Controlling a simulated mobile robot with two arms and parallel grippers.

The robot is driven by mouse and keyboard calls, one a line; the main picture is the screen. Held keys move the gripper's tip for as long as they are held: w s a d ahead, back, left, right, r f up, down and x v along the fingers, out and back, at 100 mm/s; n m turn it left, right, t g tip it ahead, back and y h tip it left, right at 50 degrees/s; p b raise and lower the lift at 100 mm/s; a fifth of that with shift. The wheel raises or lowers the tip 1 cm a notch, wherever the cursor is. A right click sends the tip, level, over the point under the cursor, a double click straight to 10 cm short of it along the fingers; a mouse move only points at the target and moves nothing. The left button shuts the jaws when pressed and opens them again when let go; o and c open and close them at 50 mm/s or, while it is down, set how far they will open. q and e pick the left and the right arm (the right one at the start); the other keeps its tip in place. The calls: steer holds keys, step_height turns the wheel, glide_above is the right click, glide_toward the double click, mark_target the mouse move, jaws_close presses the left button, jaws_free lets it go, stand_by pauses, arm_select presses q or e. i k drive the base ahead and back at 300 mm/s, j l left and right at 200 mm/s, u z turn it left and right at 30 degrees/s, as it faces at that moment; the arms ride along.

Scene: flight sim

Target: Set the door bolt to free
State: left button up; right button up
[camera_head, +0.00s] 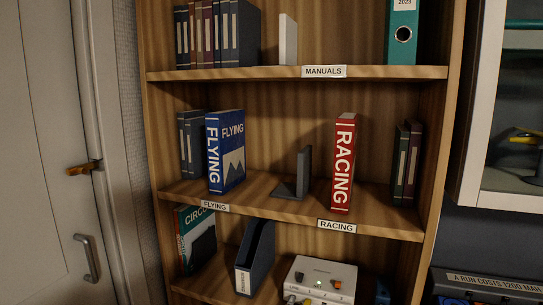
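The door bolt (84,168) is a small orange-brown piece with a metal part, lying nearly level at the edge of the grey door (40,130) on the left. Its right end reaches toward the door frame (101,130). I cannot tell from this view whether it engages the frame. The door looks shut. A grey pull handle (87,258) sits on the door below the bolt. Neither of my grippers shows in the head view.
A wooden bookshelf (290,73) stands right of the door, holding books, binders and a bookend (297,175). A white box with knobs (320,280) sits on its lower shelf. A white-framed glass cabinet (483,110) is at the right. Free floor is not visible.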

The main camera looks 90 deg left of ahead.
mark_target(83, 169)
steer(key=u, duration=3.9)
